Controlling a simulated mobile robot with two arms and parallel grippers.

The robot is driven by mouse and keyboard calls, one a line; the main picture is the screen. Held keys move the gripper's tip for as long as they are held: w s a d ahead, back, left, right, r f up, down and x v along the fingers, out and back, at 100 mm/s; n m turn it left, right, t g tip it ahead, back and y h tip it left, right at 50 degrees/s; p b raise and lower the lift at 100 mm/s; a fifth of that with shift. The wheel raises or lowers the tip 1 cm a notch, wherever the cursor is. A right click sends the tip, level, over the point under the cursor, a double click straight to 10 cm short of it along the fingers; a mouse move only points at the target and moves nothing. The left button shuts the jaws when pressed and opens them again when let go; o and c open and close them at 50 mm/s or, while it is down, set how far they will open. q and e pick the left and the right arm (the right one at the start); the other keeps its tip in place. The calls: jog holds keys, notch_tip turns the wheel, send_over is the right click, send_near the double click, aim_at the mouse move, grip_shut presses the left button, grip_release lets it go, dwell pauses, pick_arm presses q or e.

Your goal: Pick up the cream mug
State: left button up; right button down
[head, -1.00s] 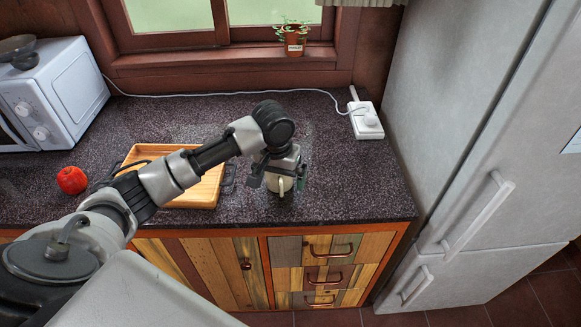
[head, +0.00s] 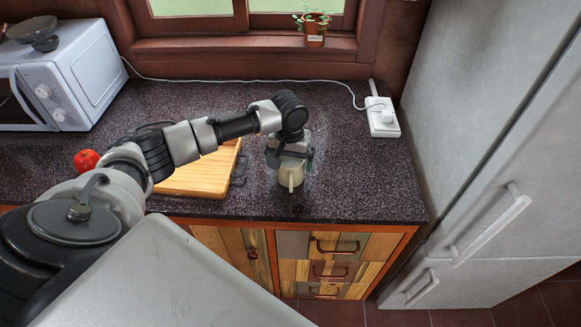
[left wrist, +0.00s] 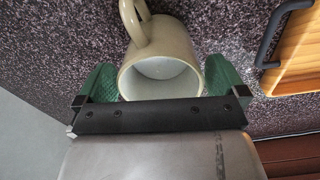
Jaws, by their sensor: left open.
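The cream mug (head: 291,174) stands on the dark speckled counter, right of the wooden tray, with its handle towards the front edge. My left gripper (head: 290,157) is above it, pointing down. In the left wrist view the mug (left wrist: 160,60) lies between the two green finger pads of my open left gripper (left wrist: 160,82), with a small gap at each side. The mug's inside looks empty. In the head view the gripper hides the mug's rim. My right gripper is not in view.
A wooden tray (head: 205,178) with dark handles is close left of the mug. A red apple (head: 86,160) and a white microwave (head: 62,85) are further left. A white socket box (head: 382,120) is at the back right. The counter right of the mug is clear.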

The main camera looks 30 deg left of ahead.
pick_arm(q)
jog(key=shift+f, duration=1)
jog(key=c, duration=1)
jog(key=shift+r, duration=0.2)
jog(key=shift+c, duration=0.2)
jog(key=shift+r+b, duration=0.35)
jog(key=shift+r, duration=1.6)
jog(key=w+d+r+b, duration=0.2)
jog(key=d+r, duration=0.4)
jog(key=d, duration=0.5)
jog(key=shift+d+r+b, duration=0.25)
jog(key=shift+r+b, duration=0.15)
jog(key=shift+b, duration=0.05)
